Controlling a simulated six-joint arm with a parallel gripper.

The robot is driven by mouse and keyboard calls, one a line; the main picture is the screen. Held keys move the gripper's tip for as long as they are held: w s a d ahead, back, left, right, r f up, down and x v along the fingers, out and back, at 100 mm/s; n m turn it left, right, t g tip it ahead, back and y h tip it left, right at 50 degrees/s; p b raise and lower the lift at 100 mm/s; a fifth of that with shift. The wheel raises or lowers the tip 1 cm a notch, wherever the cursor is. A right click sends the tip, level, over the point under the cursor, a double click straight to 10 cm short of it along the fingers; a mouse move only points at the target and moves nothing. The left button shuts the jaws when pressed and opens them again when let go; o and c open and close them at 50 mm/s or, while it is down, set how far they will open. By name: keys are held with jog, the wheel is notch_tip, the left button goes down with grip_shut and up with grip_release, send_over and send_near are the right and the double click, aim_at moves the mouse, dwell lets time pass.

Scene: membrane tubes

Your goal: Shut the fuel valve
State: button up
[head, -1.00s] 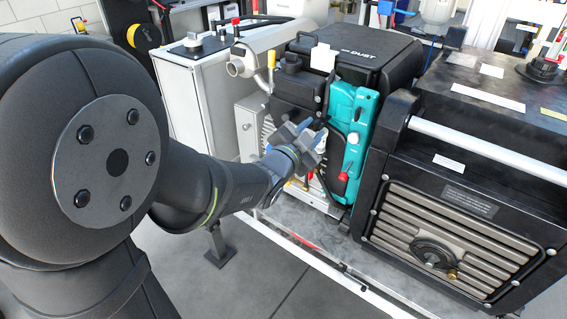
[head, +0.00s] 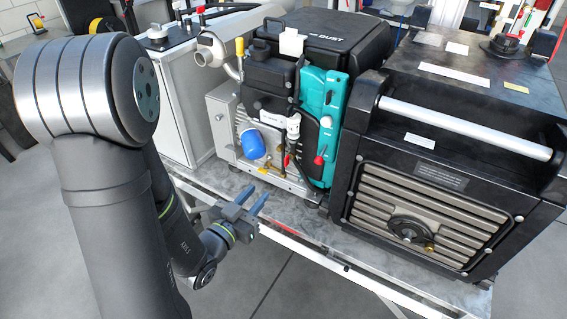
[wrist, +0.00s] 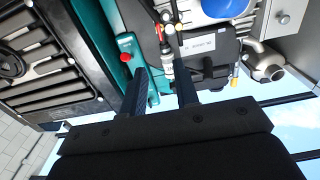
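My gripper (head: 257,192) is open and empty in front of the engine, apart from it, with its two fingers pointing at the engine's lower front. A white fitting (head: 293,126) hangs on the engine front, with a small red lever (head: 287,160) just below it. A red knob (head: 319,160) sits on the teal panel (head: 325,105). I cannot tell for sure which is the fuel valve. The wrist view is upside down; in it the open fingers (wrist: 160,75) stand either side of the white fitting (wrist: 167,62) in the picture, with the red knob (wrist: 126,57) left of them.
A blue filter (head: 252,144) sticks out left of the white fitting. A black ribbed unit (head: 430,215) with a silver bar stands at the right. A metal frame rail (head: 310,255) runs along the front. The grey floor in front is clear.

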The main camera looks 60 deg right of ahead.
aim_at(285, 162)
jog(key=d, duration=1.4)
jog(key=shift+a, duration=0.1)
grip_shut()
